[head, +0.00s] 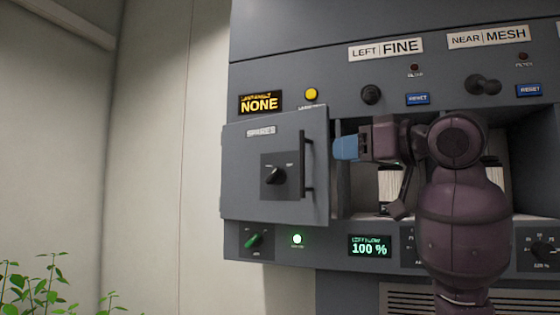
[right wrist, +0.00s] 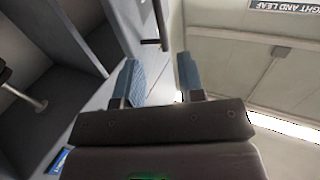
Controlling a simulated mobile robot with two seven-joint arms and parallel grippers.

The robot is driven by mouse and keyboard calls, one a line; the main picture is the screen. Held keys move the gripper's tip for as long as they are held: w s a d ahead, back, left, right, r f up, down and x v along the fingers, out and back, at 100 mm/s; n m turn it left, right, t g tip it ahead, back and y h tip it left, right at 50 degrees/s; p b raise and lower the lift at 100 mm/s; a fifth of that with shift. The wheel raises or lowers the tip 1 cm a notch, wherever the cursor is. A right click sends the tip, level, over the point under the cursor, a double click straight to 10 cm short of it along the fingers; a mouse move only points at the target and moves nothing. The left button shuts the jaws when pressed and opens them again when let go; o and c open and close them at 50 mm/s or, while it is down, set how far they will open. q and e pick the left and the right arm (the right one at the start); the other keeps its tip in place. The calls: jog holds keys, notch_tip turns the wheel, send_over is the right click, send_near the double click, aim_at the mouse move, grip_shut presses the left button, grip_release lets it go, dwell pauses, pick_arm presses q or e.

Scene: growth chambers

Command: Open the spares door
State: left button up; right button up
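The spares door (head: 240,165) is at the left of the grey cabinet in the head view. It looks slightly ajar, its right edge standing out from the cabinet front. It carries a dark vertical bar handle (head: 308,165) near its right edge and a black knob (head: 275,175). My right gripper (head: 346,148), with blue fingers, is just right of the door's free edge. In the right wrist view its fingers (right wrist: 161,70) are apart with nothing between them. A dark bar, likely the handle (right wrist: 161,22), shows beyond the fingertips. My left gripper is not in view.
Right of the door is an open bay with white ribbed cylinders (head: 391,187), partly hidden by my right arm. A control strip with a green 100 % display (head: 369,247) runs below. Green plants (head: 45,290) stand at lower left. The space left of the door looks clear.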

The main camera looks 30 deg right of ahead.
aim_at(304, 157)
jog(key=p+x, duration=0.2)
jog(key=x, duration=0.7)
jog(key=shift+w, duration=0.2)
jog(key=shift+p+x, duration=0.45)
jog(key=shift+x, duration=0.6)
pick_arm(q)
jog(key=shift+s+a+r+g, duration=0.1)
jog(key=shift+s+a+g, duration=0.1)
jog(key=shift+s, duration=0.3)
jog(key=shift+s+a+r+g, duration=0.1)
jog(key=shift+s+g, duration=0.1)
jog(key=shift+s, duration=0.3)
pick_arm(e)
jog(key=shift+f, duration=0.1)
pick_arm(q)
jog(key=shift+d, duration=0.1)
pick_arm(e)
jog(key=shift+s, duration=0.1)
jog(key=shift+c, duration=0.2)
grip_shut()
